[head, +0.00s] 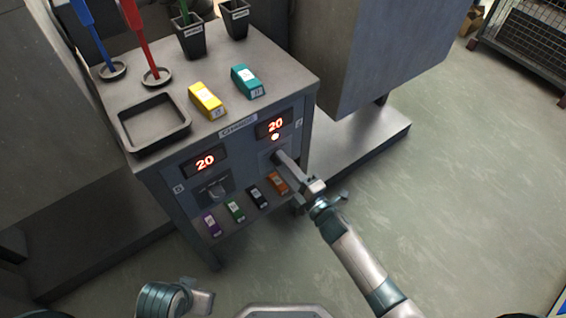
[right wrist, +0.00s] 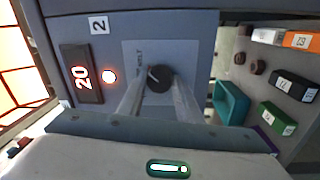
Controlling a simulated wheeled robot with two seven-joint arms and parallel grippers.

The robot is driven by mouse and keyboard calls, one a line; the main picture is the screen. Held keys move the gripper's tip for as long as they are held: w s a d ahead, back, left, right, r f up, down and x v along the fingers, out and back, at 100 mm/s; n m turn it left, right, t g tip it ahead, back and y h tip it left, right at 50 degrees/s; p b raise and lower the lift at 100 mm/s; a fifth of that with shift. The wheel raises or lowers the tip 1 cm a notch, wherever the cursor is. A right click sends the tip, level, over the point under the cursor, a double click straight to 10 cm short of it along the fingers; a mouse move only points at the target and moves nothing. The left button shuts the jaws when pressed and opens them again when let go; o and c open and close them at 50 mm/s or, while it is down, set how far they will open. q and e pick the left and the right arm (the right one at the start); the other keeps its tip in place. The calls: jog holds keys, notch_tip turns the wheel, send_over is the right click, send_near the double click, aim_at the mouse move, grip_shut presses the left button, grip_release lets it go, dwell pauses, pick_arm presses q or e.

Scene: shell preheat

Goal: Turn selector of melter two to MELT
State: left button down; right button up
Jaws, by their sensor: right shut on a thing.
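Melter two's selector is a dark round knob (right wrist: 160,78) on a grey plate, with small lettering including MELT beside it. Which mark the knob points to cannot be read. My right gripper (right wrist: 160,88) is shut on the knob, one finger on each side. In the head view my right gripper (head: 279,157) reaches the right-hand half of the cabinet front and covers most of the knob. Above it the melter two display (head: 275,124) reads 20, with a lit round lamp (head: 275,137) below it.
The left display (head: 205,161) also reads 20, above another selector (head: 216,190). Small coloured blocks, including an orange one (head: 277,182), sit on a low ledge near my right gripper. A yellow block (head: 206,101), teal block (head: 247,82) and empty tray (head: 154,122) are on top.

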pick_arm(q)
jog(key=shift+a, duration=0.15)
pick_arm(e)
jog(key=shift+m, duration=0.3)
pick_arm(q)
jog(key=shift+w+d+r, duration=0.1)
jog(key=shift+d, duration=0.1)
pick_arm(e)
jog(key=o, duration=1)
jog(key=shift+o, duration=0.2)
pick_arm(q)
jog(key=shift+w+d, duration=0.25)
jog(key=shift+d, duration=0.1)
pick_arm(e)
jog(key=v, duration=1.7)
jog(key=shift+s+d, duration=0.2)
pick_arm(q)
jog(key=shift+a, duration=0.2)
pick_arm(e)
jog(key=shift+f, duration=0.1)
